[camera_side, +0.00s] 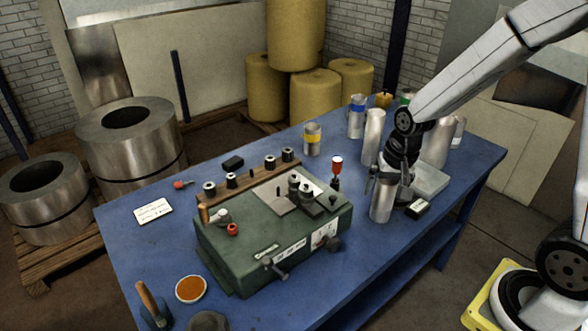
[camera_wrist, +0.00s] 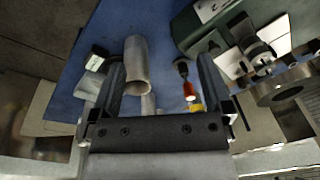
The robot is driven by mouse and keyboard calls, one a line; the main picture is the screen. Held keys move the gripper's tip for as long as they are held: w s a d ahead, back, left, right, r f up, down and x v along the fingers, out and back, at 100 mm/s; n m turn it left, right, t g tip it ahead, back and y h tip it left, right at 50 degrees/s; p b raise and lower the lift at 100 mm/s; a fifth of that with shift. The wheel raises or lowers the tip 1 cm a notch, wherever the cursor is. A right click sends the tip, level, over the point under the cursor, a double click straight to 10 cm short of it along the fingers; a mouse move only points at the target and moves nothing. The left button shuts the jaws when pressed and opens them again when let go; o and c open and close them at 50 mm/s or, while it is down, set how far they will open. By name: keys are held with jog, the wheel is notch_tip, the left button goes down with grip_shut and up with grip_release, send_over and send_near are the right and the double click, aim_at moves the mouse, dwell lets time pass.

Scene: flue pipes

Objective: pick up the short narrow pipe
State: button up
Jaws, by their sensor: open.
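A plain silver pipe (camera_side: 382,203) stands upright on the blue table, right of the green machine, directly under my gripper (camera_side: 388,178). It also shows in the wrist view (camera_wrist: 136,62), between the fingers and closer to the left one, with its open end toward the camera. My gripper (camera_wrist: 160,66) is open, and I see no finger pressing on the pipe. Other pipes stand behind: a taller plain one (camera_side: 374,137), a blue-banded one (camera_side: 356,118), a short yellow-banded one (camera_side: 312,141) and a wide one (camera_side: 438,145). I cannot tell for sure which is the short narrow pipe.
A green machine (camera_side: 265,250) fills the table's middle. A red-topped tool (camera_side: 337,168) stands left of my gripper. The table's front edge is near the pipe.

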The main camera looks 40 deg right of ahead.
jog(key=w+d+f+m, duration=0.1)
jog(key=w+d+m, duration=0.3)
jog(key=d+m, duration=0.25)
jog(key=m+g+y, duration=0.1)
jog(key=m, duration=0.7)
send_over(386, 186)
jog(key=d, duration=0.3)
notch_tip(386, 186, down, 3)
jog(key=shift+w+a+f, duration=0.15)
jog(key=shift+w+f, duration=0.1)
jog(key=shift+f, duration=0.95)
jog(key=shift+w+a+f, duration=0.1)
jog(key=shift+w+f, duration=0.1)
jog(key=shift+f, duration=1)
jog(key=shift+w+a+f, duration=0.15)
jog(key=shift+w+f, duration=0.1)
jog(key=shift+f, duration=0.95)
grip_shut()
